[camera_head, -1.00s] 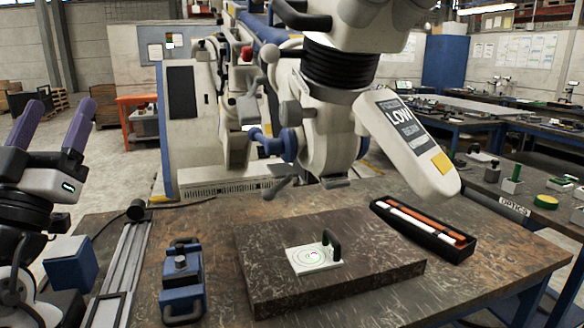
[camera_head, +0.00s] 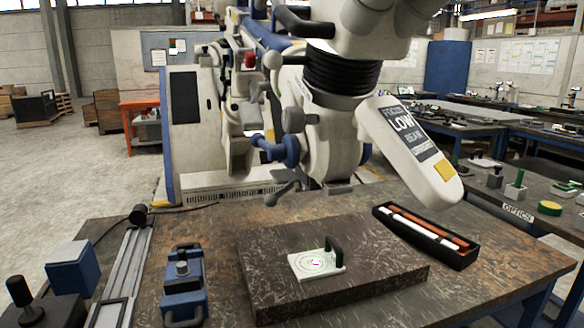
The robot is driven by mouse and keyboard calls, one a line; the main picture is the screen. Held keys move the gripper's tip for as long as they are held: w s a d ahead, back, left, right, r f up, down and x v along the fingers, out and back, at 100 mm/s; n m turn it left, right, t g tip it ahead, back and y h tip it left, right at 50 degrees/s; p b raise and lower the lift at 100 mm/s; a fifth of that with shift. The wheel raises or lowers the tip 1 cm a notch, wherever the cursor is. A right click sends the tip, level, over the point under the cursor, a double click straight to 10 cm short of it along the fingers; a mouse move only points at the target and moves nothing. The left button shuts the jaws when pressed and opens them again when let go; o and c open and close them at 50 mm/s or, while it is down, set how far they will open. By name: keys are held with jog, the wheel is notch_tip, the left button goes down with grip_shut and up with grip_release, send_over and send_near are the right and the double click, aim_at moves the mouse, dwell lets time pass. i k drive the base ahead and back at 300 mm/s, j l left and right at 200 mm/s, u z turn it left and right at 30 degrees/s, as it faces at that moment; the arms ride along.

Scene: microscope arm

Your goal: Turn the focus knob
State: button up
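A large white microscope arm hangs over the table, with a black ribbed collar (camera_head: 340,72) and a slanted white head (camera_head: 408,152). I cannot tell which one is the focus knob. My gripper is not in view now.
A dark stone slab (camera_head: 390,262) on the worn table bears a white target plate (camera_head: 308,265) with a black handle. A black tray of rods (camera_head: 426,240) lies right of it. A blue clamp block (camera_head: 183,285), a metal rail (camera_head: 125,262) and a black joystick (camera_head: 20,291) are left.

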aim_at(294, 119)
jog(key=l+u, duration=0.1)
jog(key=u, duration=0.25)
jog(key=l+u, duration=0.15)
jog(key=u, duration=0.2)
jog(key=l+u, duration=0.15)
jog(key=u, duration=0.15)
jog(key=i, duration=0.5)
jog(key=j+u, duration=0.05)
